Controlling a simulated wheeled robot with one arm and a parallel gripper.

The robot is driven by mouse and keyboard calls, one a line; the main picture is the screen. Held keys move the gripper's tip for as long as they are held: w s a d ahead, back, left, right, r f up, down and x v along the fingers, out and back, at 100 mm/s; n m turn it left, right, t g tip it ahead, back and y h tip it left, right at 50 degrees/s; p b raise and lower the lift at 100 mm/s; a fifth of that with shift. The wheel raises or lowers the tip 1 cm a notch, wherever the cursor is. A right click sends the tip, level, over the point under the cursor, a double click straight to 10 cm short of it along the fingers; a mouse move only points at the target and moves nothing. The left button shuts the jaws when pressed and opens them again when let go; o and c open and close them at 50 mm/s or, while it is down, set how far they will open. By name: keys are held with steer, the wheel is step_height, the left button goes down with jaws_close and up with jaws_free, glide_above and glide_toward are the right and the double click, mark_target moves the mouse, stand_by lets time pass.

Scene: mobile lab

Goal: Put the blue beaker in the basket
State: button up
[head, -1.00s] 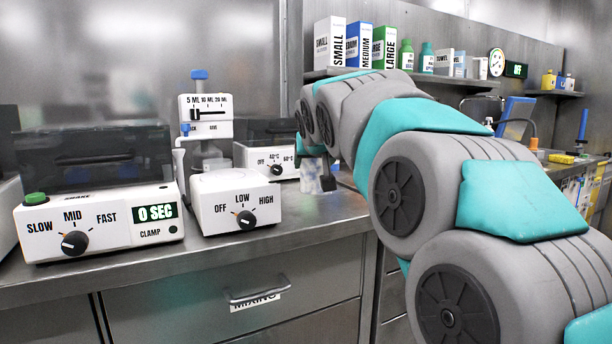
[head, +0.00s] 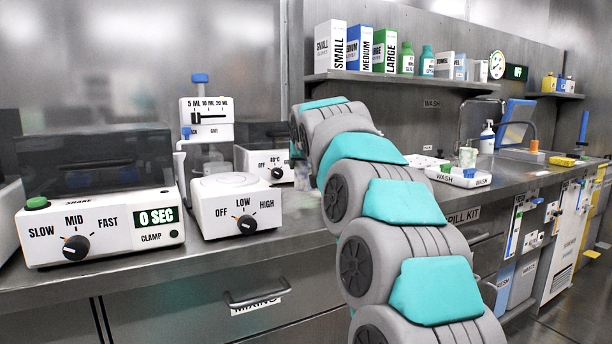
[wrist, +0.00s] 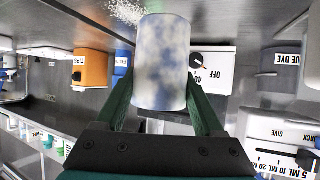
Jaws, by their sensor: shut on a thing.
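In the wrist view a cylindrical beaker (wrist: 162,55), mottled pale blue and white, stands between the two green fingers of my gripper (wrist: 161,92). The fingers press on its sides. The wrist picture is upside down. In the head view my gripper and the beaker are mostly hidden behind my arm, near the right side of the heater. I cannot make out a basket in either view.
The stirrer (head: 235,205), shaker (head: 100,225) and heater (head: 265,163) crowd the left counter. A shelf (head: 400,77) with boxes and bottles hangs behind my arm. At right are a white WASH tray (head: 458,177) and a sink. A spill of white grains (wrist: 125,12) shows near the beaker.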

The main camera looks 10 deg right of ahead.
mark_target(307, 172)
steer(key=shift+f, duration=1.45)
steer(key=shift+f, duration=0.1)
steer(key=o, duration=1.3)
steer(key=shift+o, duration=0.2)
